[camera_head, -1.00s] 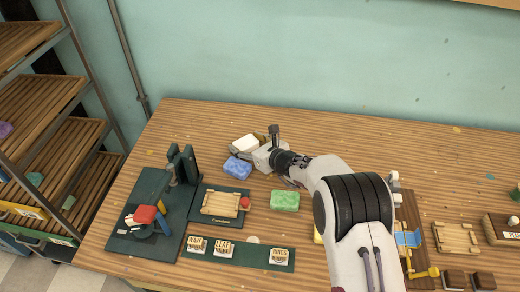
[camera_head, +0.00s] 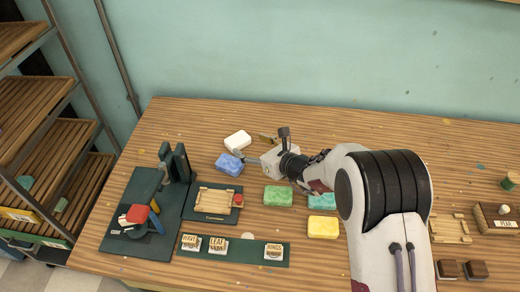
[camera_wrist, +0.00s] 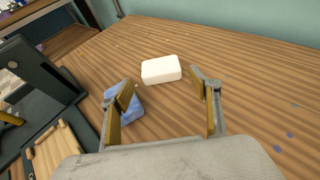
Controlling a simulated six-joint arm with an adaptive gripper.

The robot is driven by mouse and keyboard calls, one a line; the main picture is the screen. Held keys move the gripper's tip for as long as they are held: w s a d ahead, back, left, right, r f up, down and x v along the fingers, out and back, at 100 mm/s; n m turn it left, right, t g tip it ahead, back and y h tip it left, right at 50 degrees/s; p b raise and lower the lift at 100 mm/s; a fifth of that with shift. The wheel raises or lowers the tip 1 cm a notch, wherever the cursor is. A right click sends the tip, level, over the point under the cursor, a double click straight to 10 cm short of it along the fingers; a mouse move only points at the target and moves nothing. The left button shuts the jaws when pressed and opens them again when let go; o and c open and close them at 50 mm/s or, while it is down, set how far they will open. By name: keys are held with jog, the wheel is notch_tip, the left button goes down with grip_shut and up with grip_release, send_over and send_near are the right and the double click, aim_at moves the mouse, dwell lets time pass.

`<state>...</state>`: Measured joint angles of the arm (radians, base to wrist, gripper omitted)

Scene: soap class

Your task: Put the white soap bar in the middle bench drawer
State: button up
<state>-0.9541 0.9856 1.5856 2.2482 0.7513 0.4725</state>
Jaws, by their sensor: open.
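The white soap bar (camera_head: 238,141) lies flat on the wooden bench (camera_head: 330,130), towards the back left. In the wrist view the white bar (camera_wrist: 161,69) lies ahead of the fingertips, between their lines. My gripper (camera_head: 255,147) is open and empty, just right of the bar and apart from it; its two fingers (camera_wrist: 168,97) stand wide apart in the wrist view. A blue soap bar (camera_head: 229,164) lies in front of the white one, close to the left finger. The bench drawers show in neither view.
Green (camera_head: 278,196), teal (camera_head: 322,201) and yellow (camera_head: 323,227) soap bars lie near my arm. A dark green press stand (camera_head: 180,165), a wooden tray (camera_head: 214,200) and a label strip (camera_head: 240,250) occupy the left front. A slatted rack (camera_head: 50,150) stands left. The back of the bench is clear.

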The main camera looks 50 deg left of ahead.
jog(key=shift+v, duration=2)
jog(key=shift+w+d+r, duration=0.15)
jog(key=shift+r, duration=0.15)
jog(key=w+d+r+n+h, duration=0.1)
jog(key=d+r+n, duration=0.4)
jog(key=d+r, duration=0.6)
jog(key=d+r+n+h, duration=0.1)
jog(key=d+r+n, duration=0.5)
jog(key=d+r, duration=0.5)
jog(key=s+d+n+t+h, duration=0.2)
jog(key=s+d+h, duration=0.1)
jog(key=d, duration=1.2)
jog(key=s+d+n+t+h, duration=0.1)
jog(key=s+d+h, duration=0.3)
jog(key=d, duration=1)
jog(key=s+d+n+t+h, duration=0.2)
jog(key=s+d+n+h, duration=0.2)
jog(key=d, duration=1.1)
jog(key=shift+s+d+f+t, duration=0.3)
